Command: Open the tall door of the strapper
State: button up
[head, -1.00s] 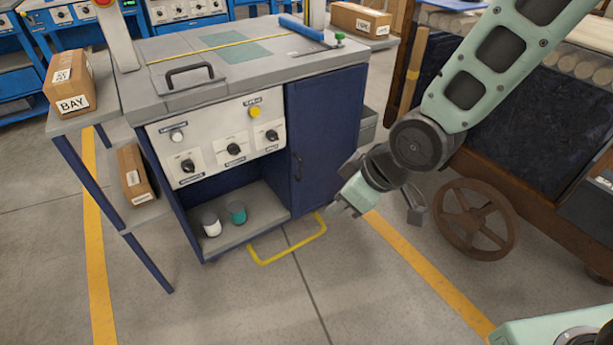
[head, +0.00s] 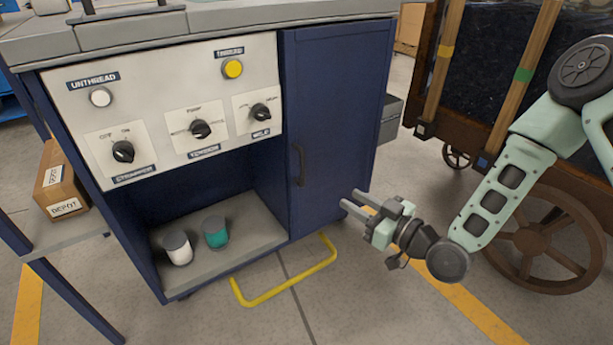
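The strapper (head: 285,170) is a dark blue cabinet with a grey top and a pale control panel (head: 165,105). Its tall door (head: 345,110) is on the right of the front and looks shut. A dark vertical handle (head: 299,165) sits near the door's left edge. My gripper (head: 350,201) is to the right of the handle and lower in the picture, apart from it. Its two fingers point left toward the door, with a gap between them and nothing held.
A yellow floor bar (head: 290,290) juts out in front of the strapper. An open shelf (head: 225,250) holds a white tin (head: 178,248) and a green tin (head: 215,232). A wooden cart with a spoked wheel (head: 545,240) stands at the right. A box (head: 60,185) sits at the left.

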jog(key=b, duration=0.6)
send_near(304, 169)
jog(key=x, duration=0.9)
jog(key=shift+w+f, duration=0.15)
jog(key=shift+w+a, duration=0.45)
jog(key=shift+a, duration=0.05)
grip_shut()
